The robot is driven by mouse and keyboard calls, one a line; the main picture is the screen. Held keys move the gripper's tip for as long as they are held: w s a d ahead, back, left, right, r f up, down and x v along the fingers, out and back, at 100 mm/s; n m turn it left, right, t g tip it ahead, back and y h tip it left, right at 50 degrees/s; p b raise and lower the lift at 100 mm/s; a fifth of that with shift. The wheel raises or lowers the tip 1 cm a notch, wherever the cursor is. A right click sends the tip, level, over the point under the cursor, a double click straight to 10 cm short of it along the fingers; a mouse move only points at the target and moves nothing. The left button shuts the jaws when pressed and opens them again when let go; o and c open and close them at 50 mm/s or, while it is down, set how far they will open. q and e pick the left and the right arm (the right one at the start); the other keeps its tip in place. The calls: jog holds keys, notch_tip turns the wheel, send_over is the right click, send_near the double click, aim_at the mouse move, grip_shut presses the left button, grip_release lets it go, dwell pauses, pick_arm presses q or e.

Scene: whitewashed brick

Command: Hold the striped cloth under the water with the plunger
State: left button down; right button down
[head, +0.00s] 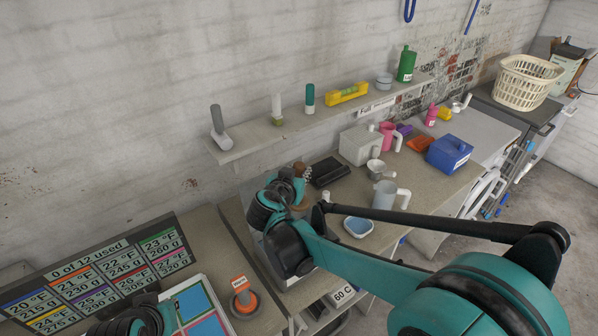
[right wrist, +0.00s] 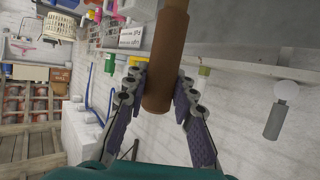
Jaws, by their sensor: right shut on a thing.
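My right gripper (head: 301,192) is over the gap between the two worktops, by a pale grey tub (head: 284,277). In the right wrist view its fingers (right wrist: 160,92) are shut around a brown, round handle (right wrist: 166,62), which looks like the plunger's. The top of the handle (head: 298,169) shows above the gripper in the head view; its lower end is hidden. My arm covers most of the tub, so I cannot see water in it. I cannot make out the striped cloth. Black ribbed parts of my left arm show at the lower left; its fingertips are not clear.
A display panel (head: 98,273), a coloured board (head: 203,312) and an orange labelled object (head: 243,299) are at left. A blue dish (head: 358,227), a pale mug (head: 385,195) and a blue box (head: 449,153) stand right. A wall shelf (head: 262,132) runs behind.

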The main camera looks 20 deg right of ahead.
notch_tip(320, 180, down, 11)
jog(key=b, duration=0.8)
jog(key=shift+b, duration=0.3)
jog(key=shift+f, duration=0.1)
notch_tip(320, 180, down, 9)
jog(key=b, duration=0.7)
jog(key=shift+b, duration=0.3)
dwell(1.3)
dwell(3.6)
